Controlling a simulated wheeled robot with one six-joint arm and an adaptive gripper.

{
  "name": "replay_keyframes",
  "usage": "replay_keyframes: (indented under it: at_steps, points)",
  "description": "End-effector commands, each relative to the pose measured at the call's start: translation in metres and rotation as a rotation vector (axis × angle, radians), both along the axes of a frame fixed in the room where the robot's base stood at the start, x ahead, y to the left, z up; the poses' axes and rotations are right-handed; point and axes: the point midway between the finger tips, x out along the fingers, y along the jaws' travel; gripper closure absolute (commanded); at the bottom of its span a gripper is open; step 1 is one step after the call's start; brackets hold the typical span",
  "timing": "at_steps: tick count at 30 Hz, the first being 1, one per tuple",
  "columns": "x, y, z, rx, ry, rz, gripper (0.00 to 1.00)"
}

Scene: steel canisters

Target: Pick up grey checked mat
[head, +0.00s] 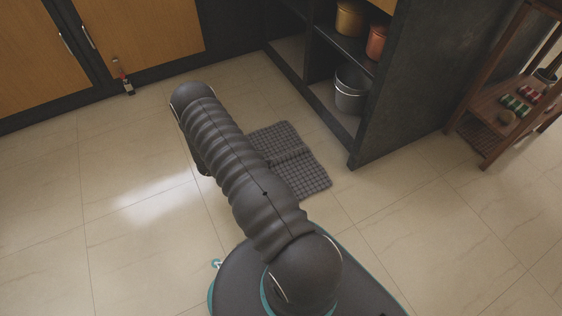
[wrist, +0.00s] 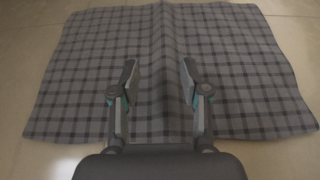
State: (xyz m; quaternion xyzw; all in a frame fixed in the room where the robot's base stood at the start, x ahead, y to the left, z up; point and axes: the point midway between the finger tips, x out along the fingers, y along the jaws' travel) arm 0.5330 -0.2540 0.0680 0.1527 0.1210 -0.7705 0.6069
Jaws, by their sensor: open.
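The grey checked mat (head: 302,171) lies on the tiled floor in the head view, partly hidden behind my arm. It has a slight ridge across its middle. In the wrist view the mat (wrist: 250,80) fills most of the picture, with the raised fold running between my fingers. My gripper (wrist: 158,76) is open and empty above the mat, one finger on each side of the fold. I cannot tell whether the fingertips touch the cloth. In the head view my arm hides the gripper.
A dark shelf unit with a metal bucket (head: 351,90) and canisters (head: 350,18) stands behind the mat. A wooden rack (head: 500,92) is at the right. The floor at left is clear.

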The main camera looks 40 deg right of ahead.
Motion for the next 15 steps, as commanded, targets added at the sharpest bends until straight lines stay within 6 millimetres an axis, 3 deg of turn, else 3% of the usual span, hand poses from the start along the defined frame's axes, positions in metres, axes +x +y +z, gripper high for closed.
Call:
replay_keyframes:
  at_steps: [7,15]
  points:
    - [-0.006,-0.014,-0.007,0.0,0.0,-0.002,0.54]
    - [-0.019,-0.044,-0.023,0.001,0.0,-0.002,0.54]
